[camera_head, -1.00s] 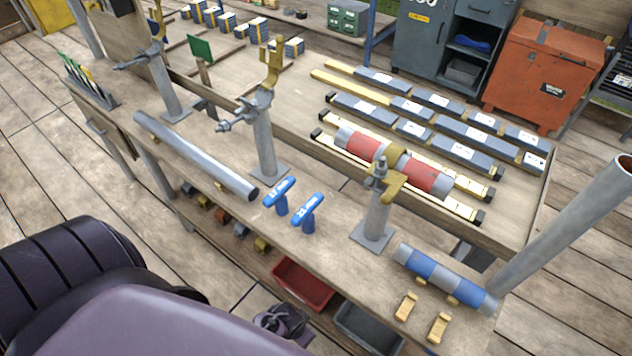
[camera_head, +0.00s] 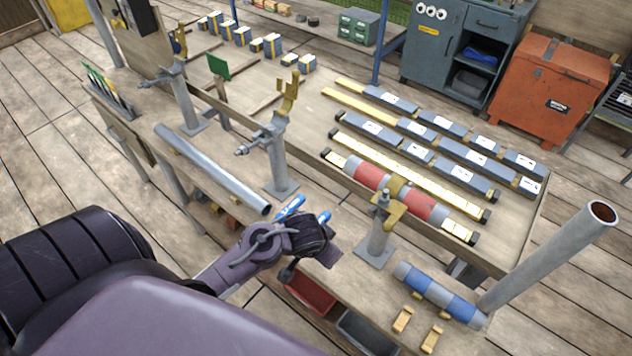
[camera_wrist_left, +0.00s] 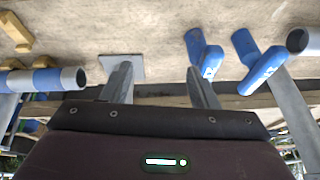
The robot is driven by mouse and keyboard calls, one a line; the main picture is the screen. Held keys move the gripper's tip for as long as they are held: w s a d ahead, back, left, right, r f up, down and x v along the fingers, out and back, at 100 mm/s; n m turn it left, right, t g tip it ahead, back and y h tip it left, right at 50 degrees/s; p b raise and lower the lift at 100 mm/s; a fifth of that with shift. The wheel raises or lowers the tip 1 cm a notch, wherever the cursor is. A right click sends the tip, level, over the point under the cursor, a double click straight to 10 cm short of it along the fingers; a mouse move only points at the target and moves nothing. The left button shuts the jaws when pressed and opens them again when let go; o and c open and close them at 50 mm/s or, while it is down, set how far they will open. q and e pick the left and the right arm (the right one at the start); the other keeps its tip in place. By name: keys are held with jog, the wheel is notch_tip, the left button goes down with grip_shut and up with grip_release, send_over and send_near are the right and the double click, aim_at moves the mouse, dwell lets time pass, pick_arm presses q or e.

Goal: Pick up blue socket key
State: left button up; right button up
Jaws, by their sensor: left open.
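Two blue T-handled socket keys stand on the front part of the bench. In the head view the left key (camera_head: 290,207) and the right key (camera_head: 324,216) show only their upper parts. My left gripper (camera_head: 322,246) hides the rest. In the left wrist view one key (camera_wrist_left: 208,62) is just beyond the right finger, and the other key (camera_wrist_left: 262,66) is farther right. My left gripper (camera_wrist_left: 158,72) is open, with nothing between its fingers. I cannot tell whether the right finger touches the nearer key. My right gripper is not in view.
A grey pipe (camera_head: 210,168) lies left of the keys. A clamp post (camera_head: 378,235) stands right of the gripper. A blue-banded pipe (camera_head: 437,292) and two small yellow blocks (camera_head: 402,319) lie farther right. A red bin (camera_head: 310,296) is below the bench edge.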

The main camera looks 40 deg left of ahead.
pick_arm(q)
jog(key=shift+n, duration=0.5)
jog(key=w+a, duration=0.1)
jog(key=a, duration=0.1)
jog(key=w+a, duration=0.1)
jog(key=a, duration=0.1)
jog(key=w+a+p, duration=0.1)
jog(key=w+a, duration=0.1)
jog(key=shift+r, duration=0.3)
jog(key=shift+w+a+f+h, duration=0.1)
jog(key=shift+a+f+h, duration=0.05)
jog(key=shift+f+h, duration=0.15)
jog(key=x, duration=0.7)
jog(key=shift+w+a+f+b, duration=0.1)
jog(key=shift+a+f+b, duration=0.1)
jog(key=shift+b, duration=0.15)
grip_shut()
jog(key=shift+r, duration=0.1)
